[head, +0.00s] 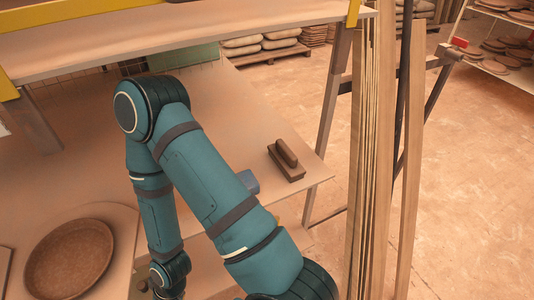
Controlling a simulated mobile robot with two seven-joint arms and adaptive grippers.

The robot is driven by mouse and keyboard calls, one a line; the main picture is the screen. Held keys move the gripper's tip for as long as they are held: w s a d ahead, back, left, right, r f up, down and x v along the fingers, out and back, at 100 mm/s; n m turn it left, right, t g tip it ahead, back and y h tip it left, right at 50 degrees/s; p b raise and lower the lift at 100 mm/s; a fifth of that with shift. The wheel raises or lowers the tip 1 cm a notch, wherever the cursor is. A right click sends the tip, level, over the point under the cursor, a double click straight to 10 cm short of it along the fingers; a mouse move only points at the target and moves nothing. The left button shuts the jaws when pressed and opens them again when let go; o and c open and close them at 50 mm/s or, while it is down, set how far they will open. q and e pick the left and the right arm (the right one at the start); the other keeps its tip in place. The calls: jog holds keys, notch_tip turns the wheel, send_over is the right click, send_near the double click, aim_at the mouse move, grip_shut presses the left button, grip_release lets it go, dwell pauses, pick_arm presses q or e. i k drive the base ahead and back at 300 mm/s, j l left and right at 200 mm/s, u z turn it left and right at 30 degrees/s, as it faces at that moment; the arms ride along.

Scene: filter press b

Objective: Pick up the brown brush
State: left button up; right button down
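The brown brush (287,168) lies on the table (235,105) near its right corner, in the head view. It has a dark rectangular block with a rounded handle on top. A teal arm of mine comes in from the bottom right, bends at the upper left and runs down to the bottom edge. Its forearm passes just left of the brush, apart from it in the picture. The fingers of neither gripper show. Nothing is seen touching the brush.
A small blue object (249,181) beside the brush is partly hidden by my arm. A round brown dish (70,259) sits at the lower left. A shelf board (180,32) spans above the table. Tall wooden planks (409,150) stand right of the table. The table behind the brush is clear.

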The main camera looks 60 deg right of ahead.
aim_at(288, 162)
jog(key=k+j+z, duration=0.3)
jog(key=k+l+z, duration=0.1)
jog(key=z, duration=1.5)
jog(key=i+j+z, duration=0.3)
jog(key=i, duration=0.2)
